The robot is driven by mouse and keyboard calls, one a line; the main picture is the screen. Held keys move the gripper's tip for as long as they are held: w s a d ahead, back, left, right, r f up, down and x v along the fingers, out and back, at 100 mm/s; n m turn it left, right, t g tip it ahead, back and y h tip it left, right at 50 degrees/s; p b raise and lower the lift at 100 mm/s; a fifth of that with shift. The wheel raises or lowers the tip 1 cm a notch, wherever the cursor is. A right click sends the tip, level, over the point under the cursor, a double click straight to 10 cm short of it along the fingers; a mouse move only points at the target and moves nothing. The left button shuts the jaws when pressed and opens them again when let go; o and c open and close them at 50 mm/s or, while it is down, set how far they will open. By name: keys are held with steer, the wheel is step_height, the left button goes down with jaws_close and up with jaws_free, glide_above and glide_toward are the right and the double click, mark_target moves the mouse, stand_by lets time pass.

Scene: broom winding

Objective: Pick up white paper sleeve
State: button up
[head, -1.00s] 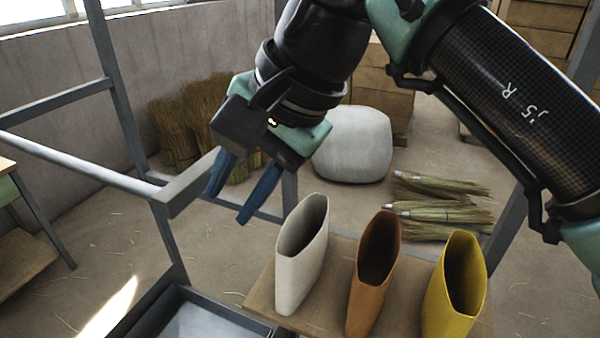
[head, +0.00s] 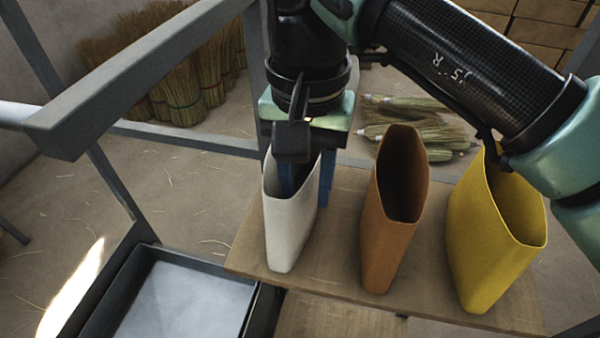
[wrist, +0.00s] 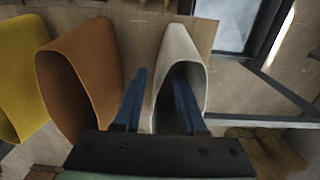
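The white paper sleeve (head: 285,228) stands upright and open-topped at the left of the wooden board. My gripper (head: 306,192) points down over its right side. One blue finger is inside the sleeve's mouth and the other is outside, on the side facing the brown sleeve. In the wrist view my gripper (wrist: 161,75) has its fingers apart, with a wall of the white sleeve (wrist: 182,42) between them. The gripper is open. The tip of the inner finger is hidden inside the sleeve in the head view.
A brown sleeve (head: 385,235) stands close to the right, then a yellow sleeve (head: 490,245), on the wooden board (head: 345,225). A dark-rimmed tray (head: 185,305) lies at lower left. A grey frame bar (head: 140,75) crosses the upper left.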

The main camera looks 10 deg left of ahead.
mark_target(303, 213)
steer(key=shift+a+f, duration=0.1)
steer(key=shift+f, duration=0.55)
steer(key=shift+f+p, duration=0.35)
steer(key=shift+f, duration=2.05)
jaws_close()
